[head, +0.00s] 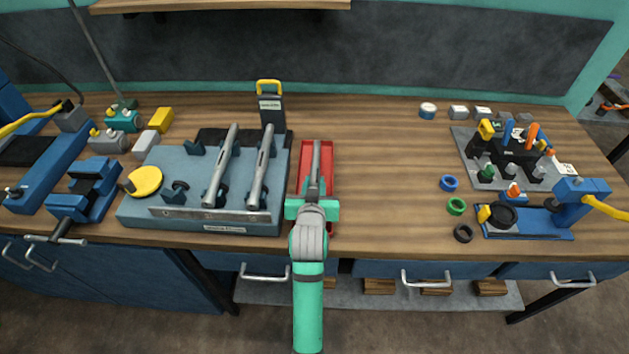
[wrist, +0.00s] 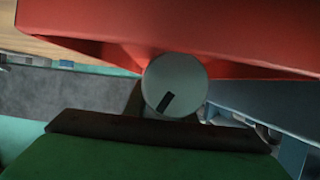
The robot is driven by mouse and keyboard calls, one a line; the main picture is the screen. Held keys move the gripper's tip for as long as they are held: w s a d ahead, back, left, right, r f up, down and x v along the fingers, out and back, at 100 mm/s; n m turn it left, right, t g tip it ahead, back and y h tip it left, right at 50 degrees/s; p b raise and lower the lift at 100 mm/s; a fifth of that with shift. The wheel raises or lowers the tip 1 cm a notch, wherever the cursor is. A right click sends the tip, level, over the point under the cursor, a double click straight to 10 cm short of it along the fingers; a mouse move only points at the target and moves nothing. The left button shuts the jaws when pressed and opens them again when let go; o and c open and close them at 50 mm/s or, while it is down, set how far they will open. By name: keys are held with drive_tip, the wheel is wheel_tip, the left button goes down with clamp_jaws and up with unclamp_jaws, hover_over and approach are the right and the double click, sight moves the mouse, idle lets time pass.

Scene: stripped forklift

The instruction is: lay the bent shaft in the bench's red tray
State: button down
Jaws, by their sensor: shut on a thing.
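The red tray (head: 328,158) lies on the wooden bench, right of a blue-grey fixture. My gripper (head: 313,205) is over the tray's near part, shut on a grey shaft (head: 316,160) that points away along the tray. Whether the shaft touches the tray floor I cannot tell, and no bend shows clearly. In the wrist view the round shaft end (wrist: 174,84), with a dark mark, sits close against the red tray (wrist: 200,32). The jaws' grip on the shaft is partly hidden by my wrist.
The blue-grey fixture (head: 160,215) on the left holds two similar grey shafts (head: 222,165) (head: 262,165). The bench to the right is clear up to the coloured rings (head: 449,183) and a tool rack (head: 480,175).

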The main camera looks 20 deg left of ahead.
drive_tip(key=shift+r, duration=0.1)
drive_tip(key=c, duration=1.4)
unclamp_jaws()
drive_tip(key=o, duration=0.4)
drive_tip(key=shift+f, duration=0.3)
drive_tip(key=shift+c, duration=0.2)
drive_tip(key=shift+o, duration=1)
drive_tip(key=shift+r, duration=0.1)
drive_tip(key=shift+r, duration=0.1)
drive_tip(key=shift+r, duration=3.95)
drive_tip(key=shift+d+f, duration=0.1)
